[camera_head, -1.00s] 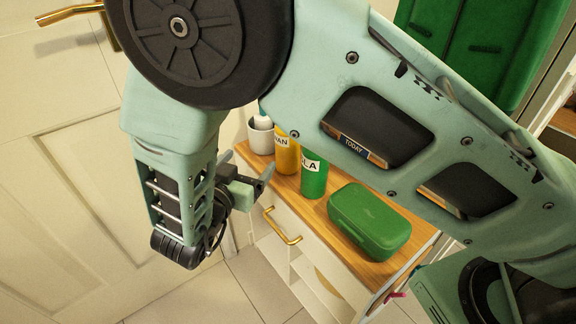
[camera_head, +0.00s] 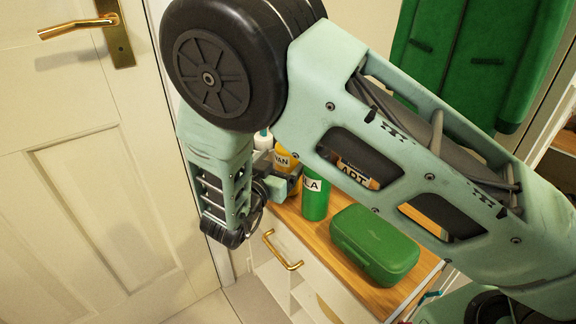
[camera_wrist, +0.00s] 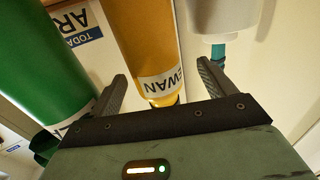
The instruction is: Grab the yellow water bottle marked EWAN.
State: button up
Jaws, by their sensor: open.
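The yellow bottle (camera_head: 284,160) stands on the wooden cabinet top, partly hidden by my arm in the head view. In the wrist view the yellow bottle (camera_wrist: 147,50) shows a white EWAN label, upside down, between the fingers of my gripper (camera_wrist: 160,85). My gripper is open, one finger on each side of the bottle in that view. I cannot tell if either finger touches it. In the head view my gripper (camera_head: 291,180) is beside the bottle, its tips largely hidden.
A green bottle (camera_head: 314,202) with a label ending in LA stands close to the right; it also shows in the wrist view (camera_wrist: 38,75). A white container (camera_wrist: 212,20) is on the other side. A green case (camera_head: 374,245) lies on the cabinet top (camera_head: 322,246). A door (camera_head: 90,190) is at left.

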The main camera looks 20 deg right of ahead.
jog(key=b+x, duration=0.1)
jog(key=x, duration=0.4)
jog(key=shift+s+d+f, duration=0.1)
jog(key=shift+s+d, duration=0.05)
jog(key=shift+d, duration=0.1)
jog(key=c, duration=1.4)
